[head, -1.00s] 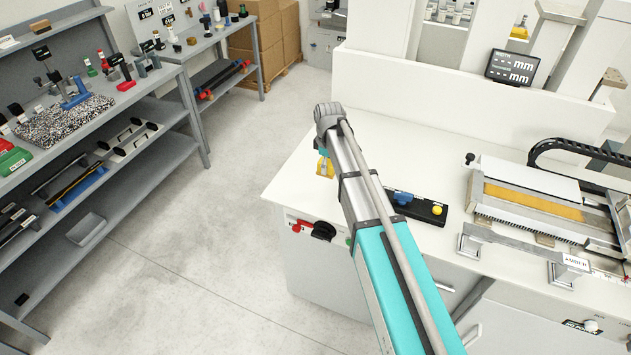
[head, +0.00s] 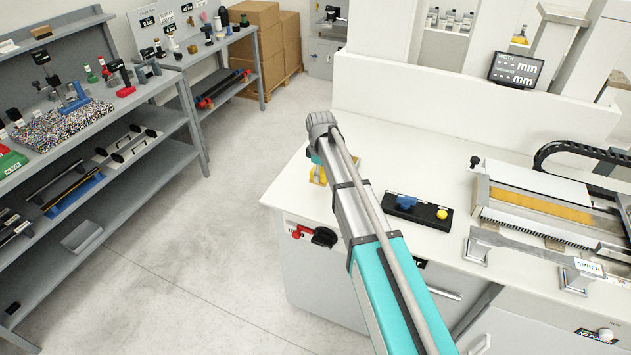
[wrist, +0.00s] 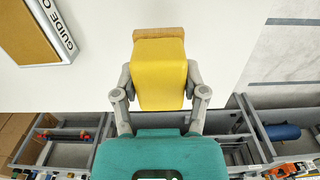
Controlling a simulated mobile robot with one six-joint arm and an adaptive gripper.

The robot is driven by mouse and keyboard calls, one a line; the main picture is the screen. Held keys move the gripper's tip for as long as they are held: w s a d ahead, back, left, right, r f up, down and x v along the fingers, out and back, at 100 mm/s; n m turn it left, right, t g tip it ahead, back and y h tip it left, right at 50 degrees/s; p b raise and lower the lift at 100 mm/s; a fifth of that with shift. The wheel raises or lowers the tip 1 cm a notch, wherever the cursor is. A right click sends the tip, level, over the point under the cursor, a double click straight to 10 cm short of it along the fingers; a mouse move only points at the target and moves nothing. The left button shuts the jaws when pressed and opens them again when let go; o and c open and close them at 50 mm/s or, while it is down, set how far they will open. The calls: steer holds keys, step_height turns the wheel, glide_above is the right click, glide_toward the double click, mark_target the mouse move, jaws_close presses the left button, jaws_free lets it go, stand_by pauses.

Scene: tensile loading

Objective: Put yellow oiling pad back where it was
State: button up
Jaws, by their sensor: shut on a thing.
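The yellow oiling pad (wrist: 160,80) is a yellow block with a tan, wood-like edge strip at its far end. My gripper (wrist: 160,78) is shut on it, with one finger at each side. In the wrist view the pad shows in front of a plain white surface. In the head view a bit of yellow pad (head: 318,174) shows beside my arm near the left end of the white bench (head: 300,190). My arm hides most of the gripper there. I cannot tell whether the pad touches the bench.
A black control box (head: 420,212) with a blue part and a yellow button sits on the bench, right of my arm. A metal machine bed (head: 540,205) stands farther right. Grey shelves (head: 150,150) with tools stand at left. Grey floor (head: 200,230) between is clear. A sign (wrist: 55,30) shows in the wrist view.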

steer(key=shift+w+a+f+b, duration=0.25)
steer(key=shift+f+b, duration=0.2)
steer(key=shift+f, duration=0.1)
steer(key=shift+f+b, duration=1.45)
steer(key=shift+f, duration=0.1)
steer(key=o, duration=1)
steer(key=shift+r, duration=0.2)
step_height(320, 180, up, 12)
steer(key=p, duration=1.2)
